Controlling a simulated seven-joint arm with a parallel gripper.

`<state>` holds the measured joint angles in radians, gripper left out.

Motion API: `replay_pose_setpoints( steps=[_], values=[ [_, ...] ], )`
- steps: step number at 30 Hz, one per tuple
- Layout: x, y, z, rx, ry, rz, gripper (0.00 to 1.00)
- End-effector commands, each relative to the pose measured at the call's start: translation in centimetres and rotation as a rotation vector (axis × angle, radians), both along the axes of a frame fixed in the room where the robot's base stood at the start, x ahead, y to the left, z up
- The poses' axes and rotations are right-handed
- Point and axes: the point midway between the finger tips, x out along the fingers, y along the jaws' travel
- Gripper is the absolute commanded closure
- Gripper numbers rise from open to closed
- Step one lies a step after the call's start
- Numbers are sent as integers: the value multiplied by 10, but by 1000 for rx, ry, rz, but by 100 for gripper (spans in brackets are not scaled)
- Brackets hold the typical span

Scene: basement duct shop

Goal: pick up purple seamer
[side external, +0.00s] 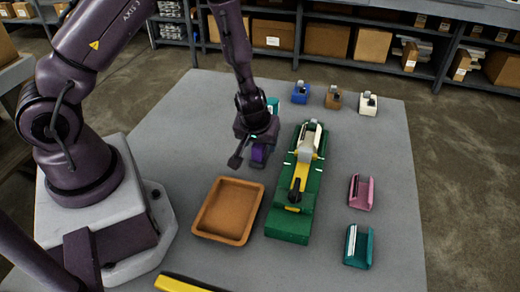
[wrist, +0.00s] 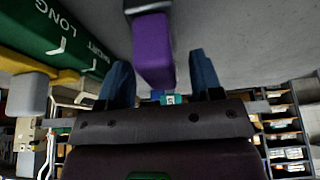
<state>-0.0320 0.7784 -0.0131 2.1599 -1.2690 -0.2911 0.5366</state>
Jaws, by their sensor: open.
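The purple seamer (side external: 259,154) stands on the grey table just left of the long green machine. My gripper (side external: 258,141) is over it, pointing down, and partly hides it in the side view. In the wrist view the purple seamer (wrist: 152,52) shows between and beyond the two blue fingertips of my gripper (wrist: 162,75). The fingers are apart, with space on both sides of the purple body. I cannot tell how far down the fingers reach around it.
The green machine (side external: 284,226) stands close on the right. An orange tray (side external: 198,231) lies in front. Blue (side external: 300,93), brown (side external: 333,98), white (side external: 368,104) and partly hidden teal (side external: 272,105) tools stand behind. Pink (side external: 361,193) and teal (side external: 358,248) pieces lie right.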

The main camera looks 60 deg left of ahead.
Motion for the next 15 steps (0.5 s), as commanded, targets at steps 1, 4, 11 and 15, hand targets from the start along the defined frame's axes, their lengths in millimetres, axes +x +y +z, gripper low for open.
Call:
replay_pose_setpoints(
  steps=[1,4,11,15],
  values=[
    [0,0,-2,-1,0,2,40],
    [1,0,-2,-2,0,1,40],
    [1,0,-2,-1,-1,1,68],
    [1,0,-2,-1,-1,1,100]
  ],
)
